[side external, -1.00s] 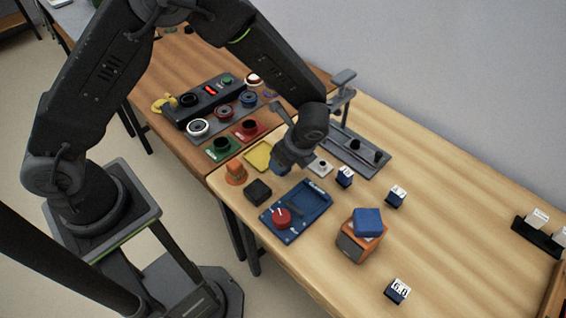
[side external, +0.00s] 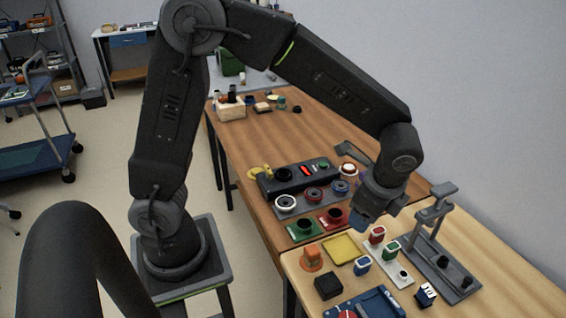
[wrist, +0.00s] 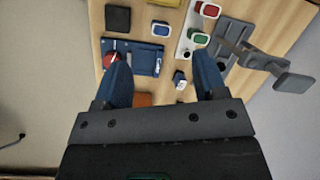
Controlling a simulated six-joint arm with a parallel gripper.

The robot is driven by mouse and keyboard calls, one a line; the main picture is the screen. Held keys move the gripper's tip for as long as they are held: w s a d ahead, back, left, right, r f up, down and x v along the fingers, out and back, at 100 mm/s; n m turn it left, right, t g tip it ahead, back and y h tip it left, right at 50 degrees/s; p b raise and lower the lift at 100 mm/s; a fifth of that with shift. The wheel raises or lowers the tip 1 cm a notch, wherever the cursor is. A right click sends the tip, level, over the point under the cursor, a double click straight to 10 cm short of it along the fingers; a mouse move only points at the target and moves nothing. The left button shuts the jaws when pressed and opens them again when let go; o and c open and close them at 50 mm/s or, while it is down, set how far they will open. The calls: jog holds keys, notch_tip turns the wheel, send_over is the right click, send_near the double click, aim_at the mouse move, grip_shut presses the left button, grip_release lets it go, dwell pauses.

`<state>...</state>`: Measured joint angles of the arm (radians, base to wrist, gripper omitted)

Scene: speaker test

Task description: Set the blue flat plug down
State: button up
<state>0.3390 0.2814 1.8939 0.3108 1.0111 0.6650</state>
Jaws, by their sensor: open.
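The blue flat plug (side external: 362,265), with a white rim, stands on the wooden table just left of a pale strip (side external: 403,283). It also shows in the wrist view (wrist: 160,29), apart from the strip. A red plug (side external: 376,235) and a green plug (side external: 391,249) are on the strip, also seen in the wrist view, red (wrist: 209,10) and green (wrist: 200,38). My gripper (side external: 361,222) is raised above the plugs. In the wrist view its blue fingers (wrist: 162,75) are wide apart with nothing between them.
A grey stand with an upright post (side external: 440,262) is right of the strip. A yellow tray (side external: 340,249), an orange part (side external: 312,257) and a black block (side external: 328,285) are to the left. A blue panel (side external: 372,303) is in front. Green and red sockets stand behind.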

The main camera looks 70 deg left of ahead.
jog(key=s+a+r+n+t+h, duration=0.1)
jog(key=s+a+r+n, duration=0.3)
jog(key=s, duration=0.4)
jog(key=s+a+r+n+t+h, duration=0.2)
jog(key=s+a+r+n+t, duration=0.1)
jog(key=s+r+n, duration=0.4)
jog(key=shift+s+a+n+t, duration=0.4)
jog(key=shift+a+n, duration=0.1)
jog(key=shift+n, duration=0.7)
